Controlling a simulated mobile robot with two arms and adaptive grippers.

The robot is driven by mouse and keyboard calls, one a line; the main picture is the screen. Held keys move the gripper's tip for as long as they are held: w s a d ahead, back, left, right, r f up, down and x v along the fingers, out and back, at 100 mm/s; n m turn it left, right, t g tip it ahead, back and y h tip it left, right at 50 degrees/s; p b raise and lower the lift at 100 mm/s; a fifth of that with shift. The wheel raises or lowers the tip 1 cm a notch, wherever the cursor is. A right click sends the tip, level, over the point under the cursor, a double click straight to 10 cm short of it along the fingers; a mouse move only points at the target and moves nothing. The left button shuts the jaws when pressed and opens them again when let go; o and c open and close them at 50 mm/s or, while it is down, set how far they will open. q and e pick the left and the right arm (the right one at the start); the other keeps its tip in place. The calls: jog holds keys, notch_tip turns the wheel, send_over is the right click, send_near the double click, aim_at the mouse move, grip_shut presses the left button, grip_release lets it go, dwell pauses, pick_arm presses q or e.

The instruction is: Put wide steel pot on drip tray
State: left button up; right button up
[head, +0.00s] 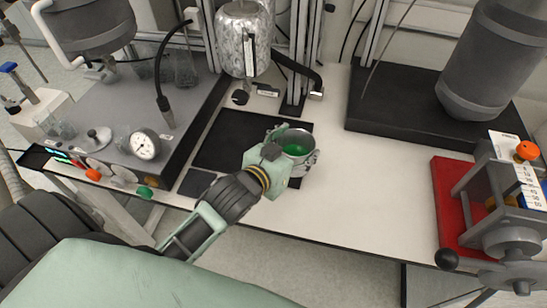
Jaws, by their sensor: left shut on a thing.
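The wide steel pot (305,161) is a short metal pot with green contents, near the middle of the head view. My left gripper (272,152) is shut on its left side, and its body hides part of the pot. The pot looks upright. A flat black tray (232,136), which looks like the drip tray, lies on the white bench to the left of and behind the pot. The pot overlaps the tray's right edge in the picture; I cannot tell whether it touches the tray or hangs above it. My right gripper is not in view.
A shiny metal vessel (243,38) hangs on a stand behind the tray. A red-based device (447,205) and a dark platform (395,117) stand at right. The bench (370,185) between is clear.

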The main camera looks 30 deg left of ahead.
aim_at(314, 144)
pick_arm(q)
jog(key=d+r, duration=0.1)
jog(key=w+d+r, duration=0.1)
jog(key=d+r, duration=0.1)
jog(key=d, duration=0.1)
jog(key=shift+w+r, duration=0.25)
jog(key=shift+w, duration=0.05)
jog(key=a+f+p, duration=0.1)
jog(key=a+f, duration=0.2)
jog(key=a+f+p, duration=0.1)
jog(key=a+f, duration=0.2)
jog(key=a, duration=0.1)
jog(key=w+a+f+p, duration=0.1)
jog(key=a+f, duration=0.3)
jog(key=shift+w+a, duration=0.1)
jog(key=shift+a, duration=0.1)
jog(key=shift+f, duration=0.4)
jog(key=shift+f, duration=0.1)
jog(key=o, duration=1.6)
jog(key=shift+f, duration=0.1)
